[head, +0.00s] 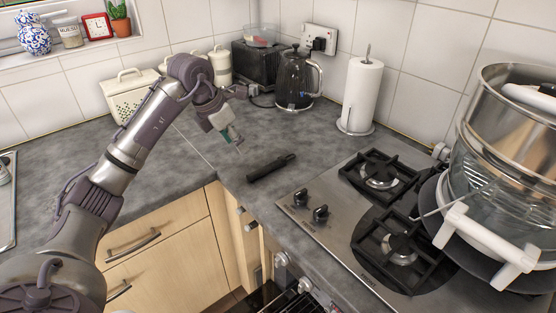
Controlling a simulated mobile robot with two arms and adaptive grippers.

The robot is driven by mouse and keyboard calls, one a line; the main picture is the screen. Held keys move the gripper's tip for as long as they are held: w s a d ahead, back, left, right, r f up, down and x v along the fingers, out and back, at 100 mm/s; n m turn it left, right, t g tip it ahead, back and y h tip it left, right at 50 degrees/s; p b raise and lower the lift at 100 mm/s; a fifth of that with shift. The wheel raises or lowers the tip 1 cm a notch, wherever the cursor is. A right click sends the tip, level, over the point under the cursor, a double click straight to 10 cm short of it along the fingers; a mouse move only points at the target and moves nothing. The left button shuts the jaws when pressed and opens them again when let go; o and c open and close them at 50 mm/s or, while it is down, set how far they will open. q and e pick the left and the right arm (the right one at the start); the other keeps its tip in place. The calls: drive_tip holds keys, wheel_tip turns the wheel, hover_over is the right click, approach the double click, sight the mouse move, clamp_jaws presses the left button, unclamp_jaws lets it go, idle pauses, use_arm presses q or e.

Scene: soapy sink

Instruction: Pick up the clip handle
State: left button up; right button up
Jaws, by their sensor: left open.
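A black clip handle (271,167) lies on the grey worktop, left of the hob's near-left corner. It lies at a slant, with its narrower end toward the back right. My left gripper (236,140) is open and above the worktop, to the upper left of the handle and apart from it. Its fingers point down and I see nothing between them. My right gripper is not in view.
A gas hob (325,225) with black grates lies to the right of the handle. A kettle (298,80) and a paper towel roll (361,95) stand behind. The worktop around the handle is clear.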

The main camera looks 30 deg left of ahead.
use_arm(q)
drive_tip(key=p, duration=0.1)
hover_over(253, 173)
drive_tip(key=s+a, duration=0.1)
drive_tip(key=s, duration=0.1)
wheel_tip(253, 173, down, 6)
drive_tip(key=shift+w+f, duration=0.1)
drive_tip(key=shift+f, duration=0.1)
drive_tip(key=shift+w+f, duration=0.15)
drive_tip(key=shift+f, duration=0.15)
drive_tip(key=x, duration=0.1)
drive_tip(key=p+x, duration=0.1)
drive_tip(key=shift+d+f+p, duration=0.2)
drive_tip(key=shift+f+p, duration=0.1)
drive_tip(key=shift+f, duration=0.05)
drive_tip(key=shift+x, duration=1)
drive_tip(key=shift+f, duration=0.3)
clamp_jaws()
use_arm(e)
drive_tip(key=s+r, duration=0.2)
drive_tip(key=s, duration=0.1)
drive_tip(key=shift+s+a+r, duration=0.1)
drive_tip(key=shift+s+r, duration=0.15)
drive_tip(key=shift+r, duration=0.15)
